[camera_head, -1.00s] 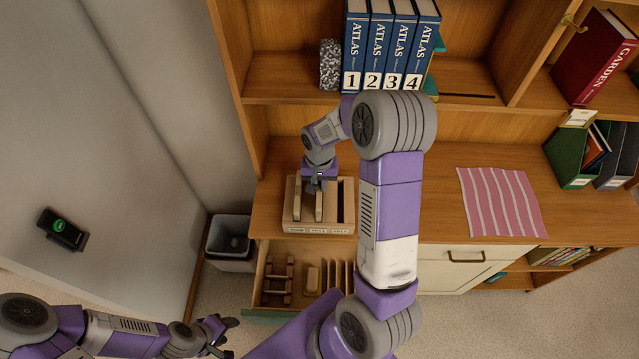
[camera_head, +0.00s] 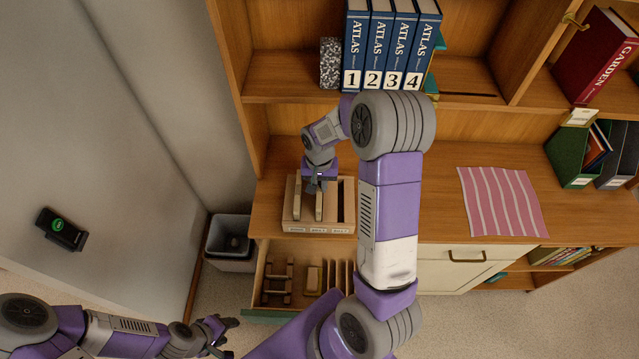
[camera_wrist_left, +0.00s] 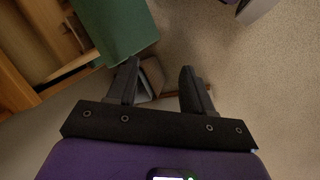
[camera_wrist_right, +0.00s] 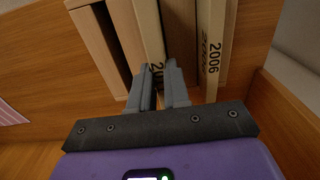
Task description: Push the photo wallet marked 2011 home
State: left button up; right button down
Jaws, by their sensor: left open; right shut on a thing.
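A pale slotted box (camera_head: 292,222) stands on the wooden desktop with labels along its front. A wallet marked 2006 (camera_wrist_right: 212,50) stands upright in one slot, at the left in the head view (camera_head: 297,196). The middle wallet (camera_wrist_right: 150,30) stands beside it; its spine shows "20", and the other digits are hidden behind my fingers. My right gripper (camera_wrist_right: 162,88) is shut on this middle wallet. The remaining slot (camera_head: 343,203) looks dark and empty. My left gripper (camera_head: 226,336) is open and empty, low at the left, away from the box; its fingers (camera_wrist_left: 158,88) show apart.
An open drawer (camera_head: 262,290) with wooden dividers lies below the box. A grey bin (camera_head: 228,262) stands left of it. A pink striped cloth (camera_head: 502,202) lies on the desktop to the right. My right arm hides the desktop's middle.

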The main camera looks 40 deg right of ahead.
jog(key=shift+f+b, duration=0.85)
jog(key=shift+f, duration=0.25)
dwell(0.3)
jog(key=c, duration=1)
grip_release()
notch_tip(320, 180, up, 8)
jog(key=shift+f+p, duration=0.2)
jog(key=shift+p, duration=0.4)
jog(key=shift+f, duration=0.1)
